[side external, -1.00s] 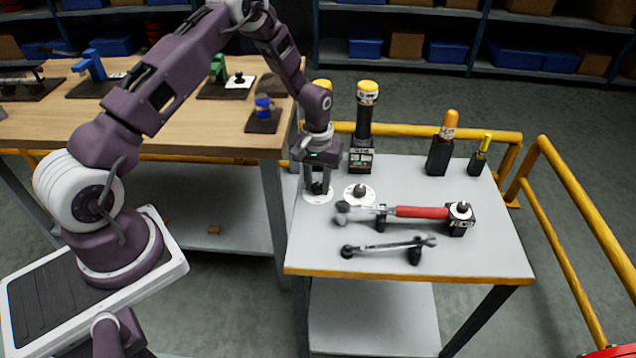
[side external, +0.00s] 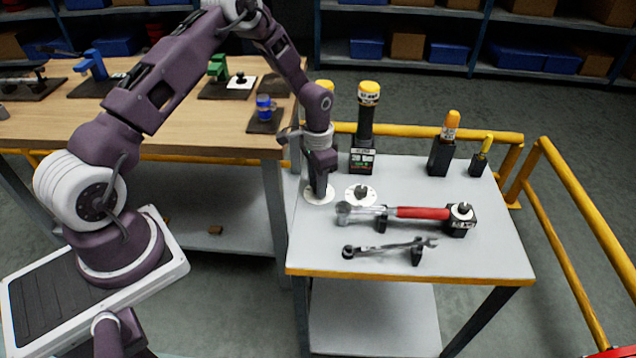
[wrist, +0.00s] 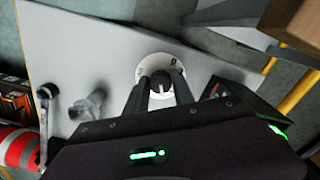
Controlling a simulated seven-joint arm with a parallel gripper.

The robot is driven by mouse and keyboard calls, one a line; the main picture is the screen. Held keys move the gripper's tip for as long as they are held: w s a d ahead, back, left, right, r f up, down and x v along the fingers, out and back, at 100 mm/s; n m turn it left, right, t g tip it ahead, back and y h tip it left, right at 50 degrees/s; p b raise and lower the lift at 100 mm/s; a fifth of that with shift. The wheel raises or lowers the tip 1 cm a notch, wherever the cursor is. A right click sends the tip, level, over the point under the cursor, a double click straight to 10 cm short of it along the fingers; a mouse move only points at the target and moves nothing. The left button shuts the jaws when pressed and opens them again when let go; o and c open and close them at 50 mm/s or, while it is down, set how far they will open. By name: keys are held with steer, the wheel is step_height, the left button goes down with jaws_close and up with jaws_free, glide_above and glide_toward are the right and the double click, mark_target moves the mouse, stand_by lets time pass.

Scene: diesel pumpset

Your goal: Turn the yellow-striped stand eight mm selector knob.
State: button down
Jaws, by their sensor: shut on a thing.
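A round white dial (wrist: 146,70) with a dark selector knob (wrist: 160,86) in its middle lies flat on the grey tabletop. The same dial (side external: 311,198) shows in the side view, where my gripper hides its knob. My gripper (wrist: 160,92) points down over the dial, shut on the knob with one finger on each side. In the side view my gripper (side external: 320,193) is seen edge-on. A second white dial (side external: 370,197) with a grey knob (side external: 360,189) lies just to the right, apart from my gripper. The dial markings are too small to read.
Black tools with yellow tops (side external: 366,120) stand behind the dials. A red-handled torque wrench (side external: 415,212) and a spanner (side external: 390,247) rest on supports in front. Two smaller holders (side external: 440,157) stand at back right. A yellow rail (side external: 490,136) runs behind the stand (side external: 470,278).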

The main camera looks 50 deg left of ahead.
steer(key=shift+m, duration=0.5)
steer(key=c, duration=1.1)
jaws_free()
steer(key=shift+o, duration=0.2)
step_height(320, 180, up, 7)
steer(key=shift+r, duration=0.1)
